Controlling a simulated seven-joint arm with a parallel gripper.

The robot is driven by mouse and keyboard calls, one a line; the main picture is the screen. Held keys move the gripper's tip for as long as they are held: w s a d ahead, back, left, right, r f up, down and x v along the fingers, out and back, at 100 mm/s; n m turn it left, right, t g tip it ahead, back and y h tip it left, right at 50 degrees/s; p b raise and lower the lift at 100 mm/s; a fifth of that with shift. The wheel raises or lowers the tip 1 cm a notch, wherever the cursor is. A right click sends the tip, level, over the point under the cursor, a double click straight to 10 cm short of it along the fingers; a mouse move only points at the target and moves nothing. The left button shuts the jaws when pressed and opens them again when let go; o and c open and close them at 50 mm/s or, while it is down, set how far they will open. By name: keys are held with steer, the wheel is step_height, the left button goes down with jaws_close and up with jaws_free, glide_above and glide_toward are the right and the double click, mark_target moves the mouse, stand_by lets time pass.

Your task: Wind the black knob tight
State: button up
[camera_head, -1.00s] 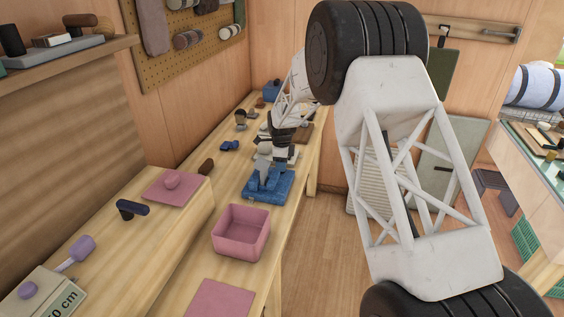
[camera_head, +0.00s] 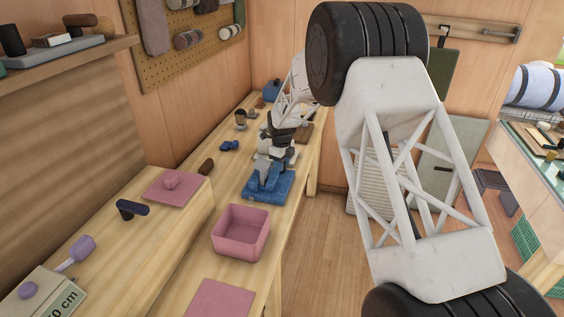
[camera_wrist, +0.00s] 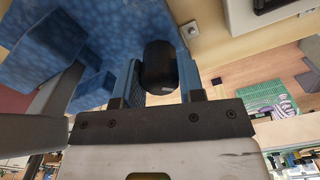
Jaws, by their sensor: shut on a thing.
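The black knob (camera_wrist: 158,66) sits between the two fingers of my gripper (camera_wrist: 161,80) in the wrist view. The fingers are closed on its sides. Beside it in that view is a speckled blue body (camera_wrist: 60,55). In the head view, a blue fixture (camera_head: 268,186) with a grey upper part stands on the bench, and my gripper (camera_head: 272,148) is directly over it. The knob cannot be made out in the head view, where my gripper and the fixture crowd that spot.
A pink open box (camera_head: 241,232) stands in front of the fixture on the wooden bench (camera_head: 178,285).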

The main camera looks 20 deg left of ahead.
steer(key=shift+f+m, duration=0.1)
steer(key=shift+m, duration=1.9)
steer(key=o, duration=0.9)
steer(key=shift+n, duration=0.3)
steer(key=n, duration=0.5)
steer(key=shift+n, duration=0.3)
